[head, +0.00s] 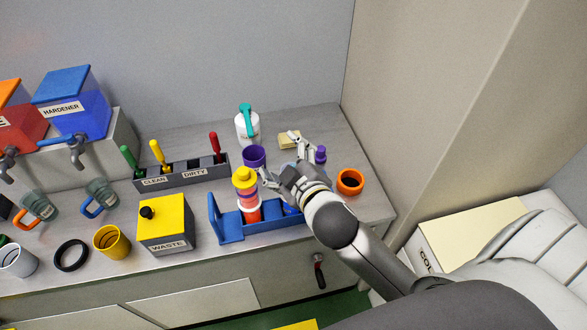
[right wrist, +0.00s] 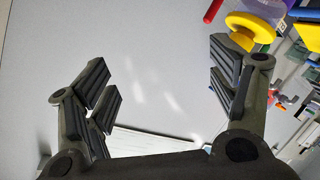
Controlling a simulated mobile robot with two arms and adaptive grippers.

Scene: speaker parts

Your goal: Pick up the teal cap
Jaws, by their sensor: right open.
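The only teal thing I can make out is the teal top (head: 246,108) of a white bottle (head: 247,131), standing upright near the back of the counter. No separate teal cap is clear to me. My right gripper (head: 284,168) is over the counter, to the right of and nearer than the bottle, apart from it. In the right wrist view its fingers (right wrist: 165,85) are spread, with only a plain grey surface between them. My left gripper is not in view.
A yellow-topped red stack (head: 245,180) stands at a blue holder (head: 228,228), close left of my right gripper. A purple cup (head: 254,155), a grey tool rack (head: 183,180), a yellow waste box (head: 165,222) and an orange cup (head: 350,182) are nearby. A wall is behind.

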